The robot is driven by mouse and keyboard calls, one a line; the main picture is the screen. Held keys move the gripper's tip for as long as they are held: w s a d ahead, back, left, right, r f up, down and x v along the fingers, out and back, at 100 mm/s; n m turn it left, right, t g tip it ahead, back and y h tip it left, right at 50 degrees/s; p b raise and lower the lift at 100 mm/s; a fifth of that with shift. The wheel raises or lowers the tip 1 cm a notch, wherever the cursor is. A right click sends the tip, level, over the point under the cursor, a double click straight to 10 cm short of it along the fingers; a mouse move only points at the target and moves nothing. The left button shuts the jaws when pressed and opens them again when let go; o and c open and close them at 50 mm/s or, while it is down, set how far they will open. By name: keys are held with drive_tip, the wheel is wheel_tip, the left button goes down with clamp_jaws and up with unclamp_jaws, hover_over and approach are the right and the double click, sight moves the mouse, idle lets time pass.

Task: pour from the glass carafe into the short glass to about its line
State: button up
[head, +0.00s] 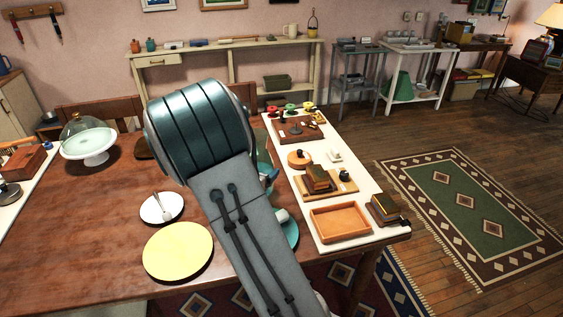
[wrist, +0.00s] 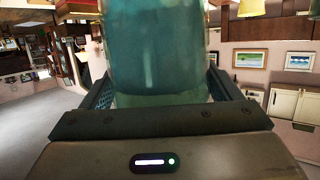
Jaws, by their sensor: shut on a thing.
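In the wrist view, a large teal see-through glass vessel, which I take to be the carafe (wrist: 158,45), stands between the fingers of my gripper (wrist: 160,88). The fingers are shut on its sides. Its top runs out of the picture, so its mouth, its tilt and the level inside cannot be told. In the head view my arm covers the gripper and most of the carafe. The short glass and its line cannot be made out in either view.
The wooden table (head: 110,205) holds a yellow plate (head: 178,251), a white plate with cutlery (head: 150,210) and a domed cake stand (head: 88,142). A white runner (head: 300,215) at the right carries an orange tray (head: 340,222), books and small items. A teal plate (head: 291,233) is partly hidden by my arm.

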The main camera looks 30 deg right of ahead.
drive_tip(key=s+d+m+g+h+p, duration=0.1)
drive_tip(key=s+d+m+g+h, duration=0.1)
drive_tip(key=d, duration=0.4)
drive_tip(key=shift+d+r+m+g, duration=0.35)
drive_tip(key=shift+m+g, duration=0.35)
drive_tip(key=shift+g, duration=0.3)
drive_tip(key=shift+s+d+r+n+g+p, duration=0.1)
drive_tip(key=shift+s+n+g+p, duration=0.4)
drive_tip(key=shift+p, duration=0.9)
drive_tip(key=shift+s+d+r+n+g+p, duration=0.15)
drive_tip(key=shift+n+p, duration=0.55)
drive_tip(key=shift+p, duration=0.7)
drive_tip(key=shift+s+f+n+g+h+p, duration=0.1)
drive_tip(key=shift+s+n+g+h+p, duration=0.2)
drive_tip(key=shift+n+p, duration=0.45)
drive_tip(key=shift+s+f+n+g+h+p, duration=0.1)
drive_tip(key=shift+n+g+p, duration=0.3)
drive_tip(key=shift+p, duration=0.65)
drive_tip(key=shift+s+d+f+n+g+p, duration=0.15)
drive_tip(key=shift+s+n+g+p, duration=0.1)
drive_tip(key=shift+n+p, duration=0.3)
drive_tip(key=shift+s+f+n+g+p, duration=0.15)
drive_tip(key=shift+n+g+p, duration=0.05)
drive_tip(key=shift+n+p, duration=0.3)
drive_tip(key=shift+s+d+f+n+g+h+p, duration=0.1)
drive_tip(key=shift+s+f+n+g+h+p, duration=0.3)
drive_tip(key=shift+n+p, duration=0.5)
